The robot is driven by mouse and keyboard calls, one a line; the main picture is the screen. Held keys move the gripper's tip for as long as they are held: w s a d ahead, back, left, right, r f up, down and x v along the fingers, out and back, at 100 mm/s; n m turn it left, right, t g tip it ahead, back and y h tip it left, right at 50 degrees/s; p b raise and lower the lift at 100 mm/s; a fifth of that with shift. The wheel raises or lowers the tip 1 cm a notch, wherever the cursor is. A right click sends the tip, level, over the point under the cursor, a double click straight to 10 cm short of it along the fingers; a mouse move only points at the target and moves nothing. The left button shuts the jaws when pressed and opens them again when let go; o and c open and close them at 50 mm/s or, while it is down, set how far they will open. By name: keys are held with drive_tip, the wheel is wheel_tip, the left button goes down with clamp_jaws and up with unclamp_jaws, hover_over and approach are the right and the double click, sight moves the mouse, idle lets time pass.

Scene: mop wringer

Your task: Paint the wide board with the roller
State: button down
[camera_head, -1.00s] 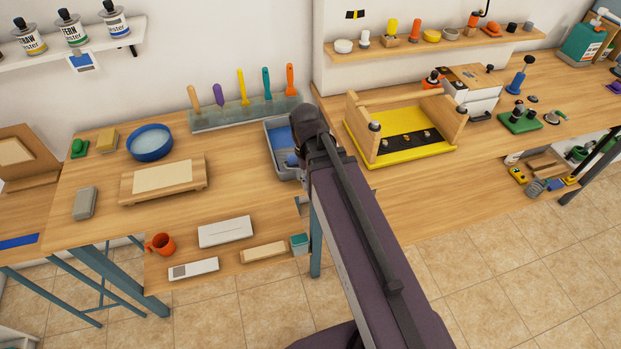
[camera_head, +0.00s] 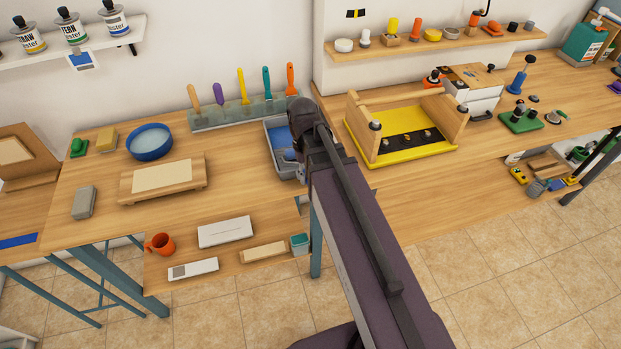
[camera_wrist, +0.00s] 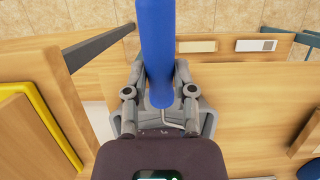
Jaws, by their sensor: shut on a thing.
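My gripper (camera_wrist: 160,98) is shut on the roller in the wrist view. A wide cream board (camera_head: 162,176) lies on a low wooden stand to the left of the tray. A second cream-faced board leans on a stand at the far left (camera_head: 14,151).
A blue bowl (camera_head: 149,147) stands behind the wide board. A rack of colored tools (camera_head: 245,111) is at the back. A yellow-based wooden frame (camera_head: 415,148) is right of my arm. White blocks (camera_head: 225,232) and an orange mug (camera_head: 160,244) lie at the front.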

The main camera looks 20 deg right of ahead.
drive_tip(key=shift+w, duration=0.15)
drive_tip(key=shift+w+f, duration=0.2)
drive_tip(key=shift+w, duration=1.05)
drive_tip(key=shift+w+f+b, duration=0.15)
drive_tip(key=shift+w+b, duration=0.15)
drive_tip(key=shift+w, duration=0.4)
drive_tip(key=shift+w+f+b, duration=0.15)
drive_tip(key=shift+w+b, duration=0.1)
drive_tip(key=shift+w, duration=0.4)
drive_tip(key=shift+w, duration=0.1)
drive_tip(key=shift+w+f, duration=0.15)
drive_tip(key=shift+w, duration=0.5)
drive_tip(key=shift+w+f, duration=0.15)
drive_tip(key=shift+w, duration=0.45)
drive_tip(key=shift+s+r, duration=0.15)
drive_tip(key=shift+s, duration=0.55)
drive_tip(key=shift+s+r, duration=0.15)
drive_tip(key=shift+s, duration=0.55)
